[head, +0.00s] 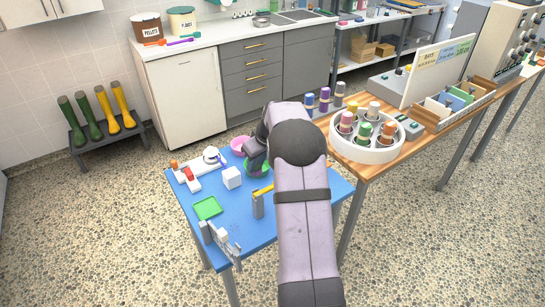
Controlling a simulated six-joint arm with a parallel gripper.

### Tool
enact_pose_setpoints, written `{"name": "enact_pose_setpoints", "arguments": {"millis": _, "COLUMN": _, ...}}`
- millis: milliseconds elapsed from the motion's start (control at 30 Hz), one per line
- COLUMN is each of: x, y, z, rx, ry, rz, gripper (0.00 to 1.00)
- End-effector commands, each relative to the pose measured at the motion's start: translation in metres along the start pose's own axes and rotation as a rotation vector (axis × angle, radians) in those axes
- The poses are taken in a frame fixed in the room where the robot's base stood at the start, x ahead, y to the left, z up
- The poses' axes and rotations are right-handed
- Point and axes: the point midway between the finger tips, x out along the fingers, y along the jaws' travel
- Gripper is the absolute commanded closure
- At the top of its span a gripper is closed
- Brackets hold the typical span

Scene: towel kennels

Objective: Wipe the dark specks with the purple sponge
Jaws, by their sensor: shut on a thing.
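My gripper (257,164) points down over the far part of the blue table (193,220). It is at a green round dish (248,172), with a pink bowl (239,145) just behind. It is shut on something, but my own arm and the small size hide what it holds. I cannot make out the purple sponge anywhere. Tiny dark marks (236,246) show near the table's front edge, beside the grey-white rack; I cannot tell for sure that they are the specks.
The blue table also bears a white cube (231,178), a green tray (208,208), a grey-white rack (213,236), a red-and-white item (189,175) and a grey block (257,206) by a yellow bar. A wooden table (372,172) with a white round carousel (343,150) adjoins at right.

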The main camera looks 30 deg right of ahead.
Motion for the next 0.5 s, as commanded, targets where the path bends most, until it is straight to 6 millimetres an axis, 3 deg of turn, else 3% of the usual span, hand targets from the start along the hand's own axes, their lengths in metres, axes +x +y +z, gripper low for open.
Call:
{"name": "enact_pose_setpoints", "arguments": {"millis": 33, "x": -0.001, "y": -0.021, "z": -0.006, "rx": -0.028, "ry": -0.004, "rz": -0.016, "gripper": 0.94}}
{"name": "enact_pose_setpoints", "arguments": {"millis": 200, "x": 0.013, "y": -0.077, "z": 0.002, "rx": -0.135, "ry": -0.004, "rz": -0.06, "gripper": 0.94}}
{"name": "enact_pose_setpoints", "arguments": {"millis": 500, "x": 0.019, "y": -0.114, "z": 0.032, "rx": -0.486, "ry": 0.0, "rz": -0.205, "gripper": 0.94}}
